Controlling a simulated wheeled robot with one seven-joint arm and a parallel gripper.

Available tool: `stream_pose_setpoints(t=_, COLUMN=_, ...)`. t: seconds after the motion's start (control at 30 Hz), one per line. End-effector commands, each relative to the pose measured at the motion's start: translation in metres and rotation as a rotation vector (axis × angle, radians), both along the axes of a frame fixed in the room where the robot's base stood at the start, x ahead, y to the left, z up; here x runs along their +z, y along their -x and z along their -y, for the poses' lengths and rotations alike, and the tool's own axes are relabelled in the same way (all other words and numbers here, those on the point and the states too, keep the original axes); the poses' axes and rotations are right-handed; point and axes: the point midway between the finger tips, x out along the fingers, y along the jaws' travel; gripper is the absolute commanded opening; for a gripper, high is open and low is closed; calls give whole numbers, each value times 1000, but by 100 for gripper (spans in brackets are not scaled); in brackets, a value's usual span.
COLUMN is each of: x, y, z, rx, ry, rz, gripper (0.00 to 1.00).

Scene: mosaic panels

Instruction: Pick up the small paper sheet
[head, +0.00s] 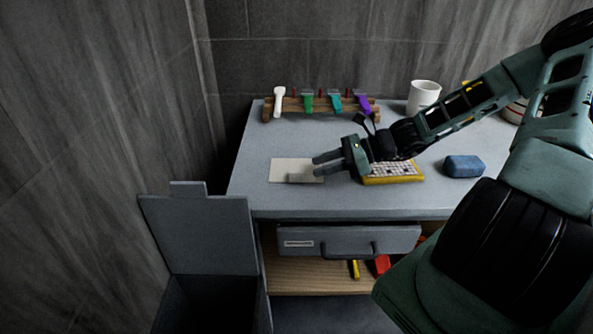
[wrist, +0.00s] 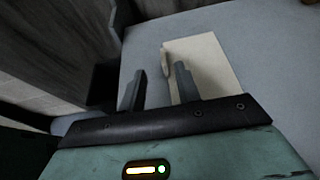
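A pale cream paper sheet (head: 283,169) lies flat on the left part of the grey worktop. A small pale block-like piece (head: 303,179) shows at its front right edge; I cannot tell clearly what it is. My gripper (head: 316,165) reaches in from the right, its fingertips over the sheet's right side. In the wrist view the sheet (wrist: 212,60) lies beyond and right of the fingers. My gripper there (wrist: 159,70) has its two fingers apart with nothing held between them. The right finger overlaps the sheet in that view and hides part of it.
A yellow-framed mosaic panel (head: 393,180) lies under my wrist, with a blue block (head: 463,165) to its right. A wooden tool rack (head: 320,105) and a white mug (head: 424,97) stand at the back. A drawer (head: 345,240) is below; a grey bin (head: 205,235) is at left.

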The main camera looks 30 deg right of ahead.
Motion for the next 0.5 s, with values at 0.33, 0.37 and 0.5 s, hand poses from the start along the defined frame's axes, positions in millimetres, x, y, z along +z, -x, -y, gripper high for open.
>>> stream_pose_setpoints(t=0.33, x=-13, y=-19, z=-27, rx=0, ry=0, rz=0, gripper=33)
stream_pose_setpoints(t=0.37, x=-13, y=-21, z=-28, rx=0, ry=0, rz=0, gripper=33)
stream_pose_setpoints(t=0.5, x=-18, y=-32, z=-41, rx=3, ry=-4, rz=0, gripper=33)
